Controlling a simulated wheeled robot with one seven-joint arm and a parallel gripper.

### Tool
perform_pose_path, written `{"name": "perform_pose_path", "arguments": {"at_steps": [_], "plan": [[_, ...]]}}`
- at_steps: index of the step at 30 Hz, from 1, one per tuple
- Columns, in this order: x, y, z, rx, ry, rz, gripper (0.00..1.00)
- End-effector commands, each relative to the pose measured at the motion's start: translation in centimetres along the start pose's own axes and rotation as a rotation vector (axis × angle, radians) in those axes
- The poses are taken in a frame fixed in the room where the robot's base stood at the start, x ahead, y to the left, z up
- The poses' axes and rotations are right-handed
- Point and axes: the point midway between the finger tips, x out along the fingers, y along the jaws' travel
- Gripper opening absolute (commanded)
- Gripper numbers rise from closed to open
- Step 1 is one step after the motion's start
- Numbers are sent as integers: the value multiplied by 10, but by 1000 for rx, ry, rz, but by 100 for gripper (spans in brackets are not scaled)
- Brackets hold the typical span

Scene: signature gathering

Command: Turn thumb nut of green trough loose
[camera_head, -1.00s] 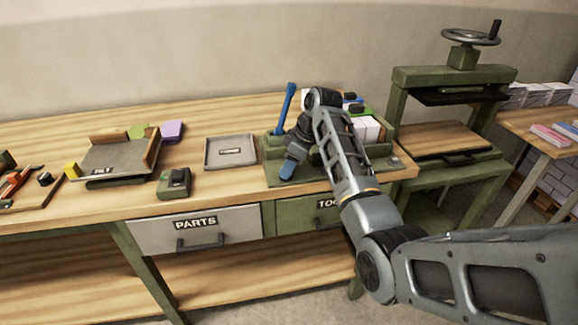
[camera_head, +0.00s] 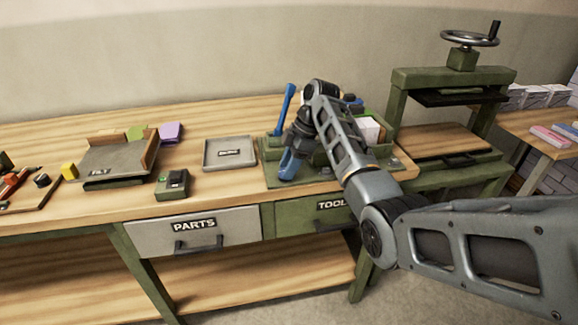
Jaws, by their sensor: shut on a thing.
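The green trough (camera_head: 270,174) stands on the right part of the workbench, with a blue lever (camera_head: 286,105) rising at its back left. My gripper (camera_head: 287,172) points down at the front left of the trough, its blue fingers low over the green base. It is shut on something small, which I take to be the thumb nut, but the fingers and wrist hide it. My arm also covers the middle of the trough. White blocks (camera_head: 369,129) show inside the trough to the right of my arm.
A grey tray (camera_head: 230,154) lies just left of the trough. A small green device (camera_head: 172,184) and a grey jogging tray (camera_head: 112,161) are further left. A green press (camera_head: 452,75) with a handwheel stands at right. Bare benchtop lies in front of the grey tray.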

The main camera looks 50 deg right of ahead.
Motion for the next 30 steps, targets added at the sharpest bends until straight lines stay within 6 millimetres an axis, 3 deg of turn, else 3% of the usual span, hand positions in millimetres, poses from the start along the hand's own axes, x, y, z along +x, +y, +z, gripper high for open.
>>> {"name": "perform_pose_path", "arguments": {"at_steps": [10, 11, 18, 26, 30], "plan": [[-1, 0, 0, -4, 0, 1, 9], [-1, 0, 0, -3, 0, 1, 42], [0, 0, 0, -3, 0, 1, 65], [-1, 0, 0, -2, 0, 1, 65], [-13, 1, 0, -2, 0, 4, 65]]}}
